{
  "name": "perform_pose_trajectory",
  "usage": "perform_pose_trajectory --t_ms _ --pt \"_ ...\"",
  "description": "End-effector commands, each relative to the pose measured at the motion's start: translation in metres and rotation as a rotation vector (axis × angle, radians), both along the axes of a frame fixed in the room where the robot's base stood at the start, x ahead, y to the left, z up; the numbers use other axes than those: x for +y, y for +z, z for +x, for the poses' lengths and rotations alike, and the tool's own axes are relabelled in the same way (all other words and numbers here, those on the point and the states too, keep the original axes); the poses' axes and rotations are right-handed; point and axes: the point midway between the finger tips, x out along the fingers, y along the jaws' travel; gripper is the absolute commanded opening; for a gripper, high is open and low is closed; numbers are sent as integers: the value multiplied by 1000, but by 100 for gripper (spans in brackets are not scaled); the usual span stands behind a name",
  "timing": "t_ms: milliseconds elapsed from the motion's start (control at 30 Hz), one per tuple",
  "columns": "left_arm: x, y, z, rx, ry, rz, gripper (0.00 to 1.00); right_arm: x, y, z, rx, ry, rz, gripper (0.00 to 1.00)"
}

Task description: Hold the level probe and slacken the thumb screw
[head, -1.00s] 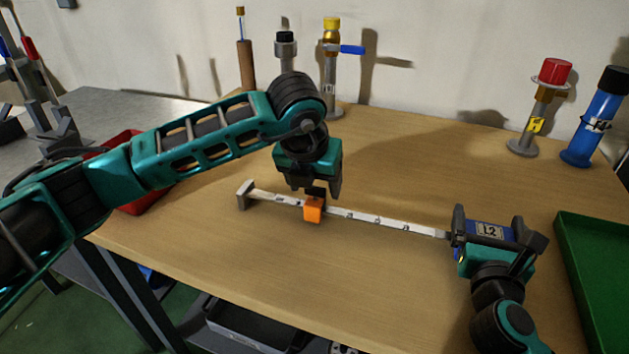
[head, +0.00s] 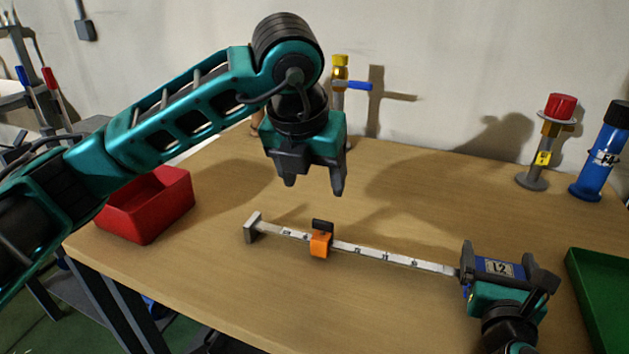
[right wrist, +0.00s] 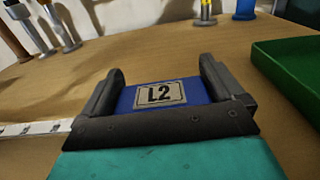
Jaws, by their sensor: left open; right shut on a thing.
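The level probe is a long white marked rod (head: 400,260) with a grey end block (head: 252,228) at its left end and a blue head labelled L2 (head: 497,267) at its right end. An orange slider (head: 320,244) sits on the rod, with a black thumb screw (head: 322,226) on it. My right gripper (head: 508,262) is shut on the blue head; the right wrist view shows the L2 head (right wrist: 160,95) between its two fingers. My left gripper (head: 314,188) is open and empty, above the slider and apart from the thumb screw.
A red bin (head: 150,205) stands at the table's left edge and a green tray (head: 600,300) at the right. A yellow-topped valve post (head: 340,80), a red-capped post (head: 545,140) and a blue cylinder (head: 600,155) stand at the back. The table around the rod is clear.

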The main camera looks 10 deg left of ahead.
Motion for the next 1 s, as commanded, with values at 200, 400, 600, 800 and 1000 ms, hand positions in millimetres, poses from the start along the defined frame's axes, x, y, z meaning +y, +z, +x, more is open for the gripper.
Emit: perform_pose_trajectory --t_ms 200,400,600,800,1000 --pt "0 0 0 0 -1 -1 68 0 0 0 -1 0 1 34" --pt "0 0 0 0 -1 -1 68 0 0 0 -1 0 0 100" --pt "0 -1 0 0 -1 0 68 1 0 -4 1 1 0 100" --pt "0 -1 0 0 -1 0 68 3 -1 -31 3 1 2 100" --pt "0 -1 0 0 -1 0 68 8 -1 -72 4 1 1 100"
